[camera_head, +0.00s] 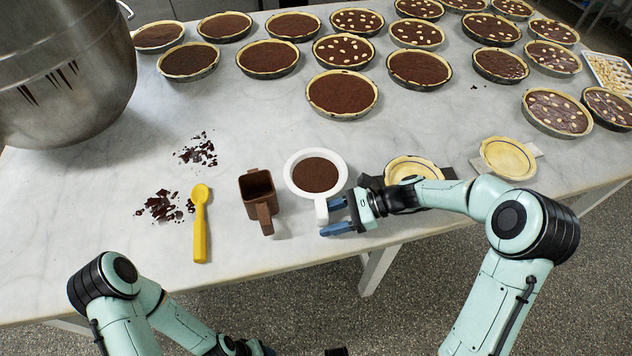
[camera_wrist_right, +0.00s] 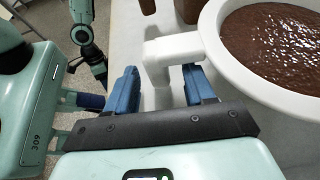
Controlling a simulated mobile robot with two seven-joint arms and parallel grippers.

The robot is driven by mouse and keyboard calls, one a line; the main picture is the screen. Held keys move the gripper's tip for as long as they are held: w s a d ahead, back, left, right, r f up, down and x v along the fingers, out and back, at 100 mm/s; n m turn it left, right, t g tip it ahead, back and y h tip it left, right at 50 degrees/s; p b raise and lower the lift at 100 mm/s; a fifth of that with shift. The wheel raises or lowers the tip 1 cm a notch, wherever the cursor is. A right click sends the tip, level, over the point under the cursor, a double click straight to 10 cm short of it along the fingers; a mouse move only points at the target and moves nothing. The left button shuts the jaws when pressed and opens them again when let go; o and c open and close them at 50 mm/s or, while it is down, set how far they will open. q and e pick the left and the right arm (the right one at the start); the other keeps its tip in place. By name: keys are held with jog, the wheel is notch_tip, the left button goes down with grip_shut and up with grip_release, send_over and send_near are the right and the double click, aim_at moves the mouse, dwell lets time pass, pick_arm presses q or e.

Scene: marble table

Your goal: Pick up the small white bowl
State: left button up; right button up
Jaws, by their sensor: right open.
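The small white bowl (camera_head: 290,176) stands upright near the table's front edge, with brown filling and a white handle (camera_head: 321,210) toward me. My right gripper (camera_head: 334,216) is open at the handle. In the right wrist view, the two blue fingers (camera_wrist_right: 162,82) are either side of the handle (camera_wrist_right: 160,62), and the bowl (camera_wrist_right: 213,42) is at upper right. I cannot tell whether a finger touches the handle. My left gripper (camera_head: 243,347) is partly cut off at the bottom, apart from the bowl; its jaws are unclear.
A brown square cup (camera_head: 256,188) stands just left of the bowl. A yellow spoon (camera_head: 200,225) and chocolate pieces (camera_head: 160,206) lie further left. Empty tart shells (camera_head: 508,158) are to the right, filled tarts (camera_head: 342,94) behind. A metal mixing bowl (camera_head: 75,75) fills the upper left.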

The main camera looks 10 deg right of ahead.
jog(key=shift+a+f, duration=0.25)
jog(key=shift+a, duration=0.45)
grip_shut()
jog(key=shift+r, duration=0.15)
pick_arm(q)
jog(key=w+r+p, duration=0.2)
jog(key=r, duration=0.1)
pick_arm(e)
notch_tip(320, 180, up, 20)
jog(key=c, duration=0.9)
grip_release()
grip_shut()
